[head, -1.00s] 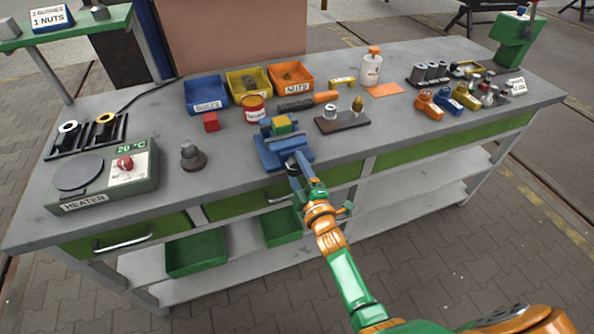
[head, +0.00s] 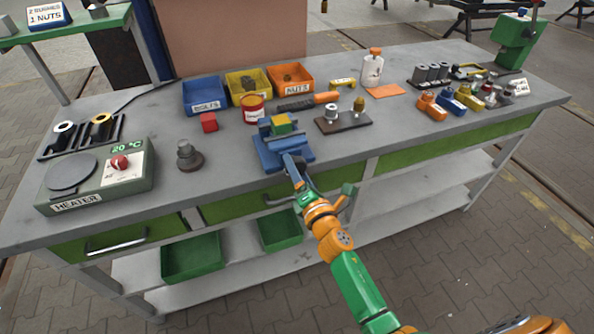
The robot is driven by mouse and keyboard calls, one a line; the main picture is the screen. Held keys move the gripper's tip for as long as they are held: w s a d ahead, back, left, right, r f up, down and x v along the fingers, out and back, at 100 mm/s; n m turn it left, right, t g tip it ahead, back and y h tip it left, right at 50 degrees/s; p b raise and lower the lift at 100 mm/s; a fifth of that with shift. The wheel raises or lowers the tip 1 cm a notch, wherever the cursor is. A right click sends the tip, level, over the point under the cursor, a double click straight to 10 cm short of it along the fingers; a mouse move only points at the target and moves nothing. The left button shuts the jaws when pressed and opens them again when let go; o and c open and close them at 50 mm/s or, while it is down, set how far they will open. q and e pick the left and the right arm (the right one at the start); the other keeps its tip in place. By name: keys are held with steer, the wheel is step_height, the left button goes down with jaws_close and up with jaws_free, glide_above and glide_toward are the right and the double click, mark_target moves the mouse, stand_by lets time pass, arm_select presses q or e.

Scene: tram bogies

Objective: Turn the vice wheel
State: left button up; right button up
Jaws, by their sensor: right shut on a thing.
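The blue vice (head: 268,151) stands at the front edge of the workbench, with a yellow and green piece (head: 281,124) between its jaws. My right gripper (head: 294,176) reaches up from the front and is shut at the front of the vice, where the wheel sits. The wheel itself is mostly hidden by the gripper, and I cannot make out its angle. My left gripper is not in view.
The heater (head: 100,178) and a dark knobbed part (head: 189,156) stand to the left. Blue (head: 205,95), yellow (head: 247,85) and orange (head: 290,79) bins stand behind.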

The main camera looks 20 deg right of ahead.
steer(key=n, duration=0.4)
steer(key=shift+n, duration=0.4)
steer(key=n, duration=0.4)
steer(key=n+p, duration=0.1)
steer(key=n, duration=0.4)
steer(key=shift+n+p, duration=0.35)
steer(key=shift+n, duration=0.05)
steer(key=n+p, duration=0.1)
steer(key=n, duration=0.4)
steer(key=shift+f, duration=0.1)
steer(key=shift+p, duration=0.3)
steer(key=o, duration=1.4)
steer(key=shift+d, duration=0.1)
